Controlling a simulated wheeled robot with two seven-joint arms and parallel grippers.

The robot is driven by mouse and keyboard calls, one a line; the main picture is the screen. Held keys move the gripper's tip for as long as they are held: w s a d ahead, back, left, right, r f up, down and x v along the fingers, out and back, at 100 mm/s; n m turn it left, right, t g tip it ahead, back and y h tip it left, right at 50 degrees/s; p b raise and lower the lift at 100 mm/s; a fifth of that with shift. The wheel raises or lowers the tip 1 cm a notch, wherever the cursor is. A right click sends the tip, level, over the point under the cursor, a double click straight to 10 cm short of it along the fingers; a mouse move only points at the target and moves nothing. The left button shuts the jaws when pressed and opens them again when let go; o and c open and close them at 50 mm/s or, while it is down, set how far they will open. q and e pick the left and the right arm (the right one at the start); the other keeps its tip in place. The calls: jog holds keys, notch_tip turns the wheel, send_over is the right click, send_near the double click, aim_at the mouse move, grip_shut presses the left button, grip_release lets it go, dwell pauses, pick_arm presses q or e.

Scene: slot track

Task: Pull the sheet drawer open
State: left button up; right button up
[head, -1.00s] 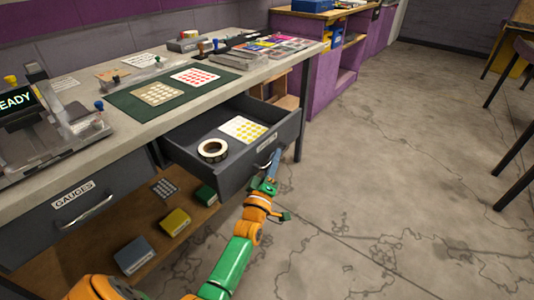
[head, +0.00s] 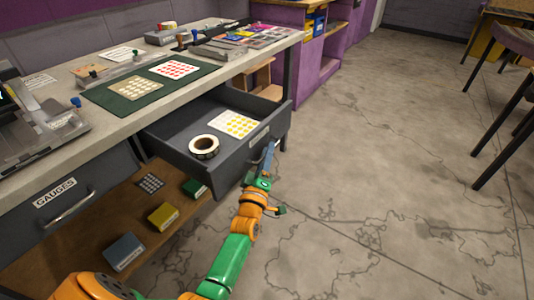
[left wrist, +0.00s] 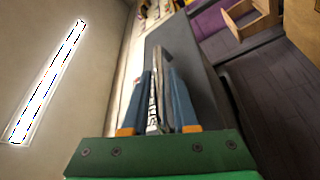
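The sheet drawer (head: 225,170) is a dark grey drawer under the bench, standing well open. Inside it lie a sheet of yellow dots (head: 238,124) and a roll of tape (head: 204,147). My left gripper (head: 270,152) is at the handle on the drawer's front, reached from below. In the left wrist view, its two blue fingers (left wrist: 162,92) stand on either side of the metal handle (left wrist: 163,55), closed around it. The fingers partly hide the handle in the head view. My right gripper is not in view.
The gauges drawer (head: 70,200) at the left is shut. A wooden lower shelf (head: 100,226) holds several small boxes. The bench top (head: 60,110) carries a green mat (head: 115,101) with dot sheets. The floor (head: 370,170) in front is open, with chairs at the right.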

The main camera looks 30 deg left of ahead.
pick_arm(q)
jog(key=v, duration=0.7)
jog(key=shift+p, duration=0.35)
jog(key=shift+d+f, duration=0.1)
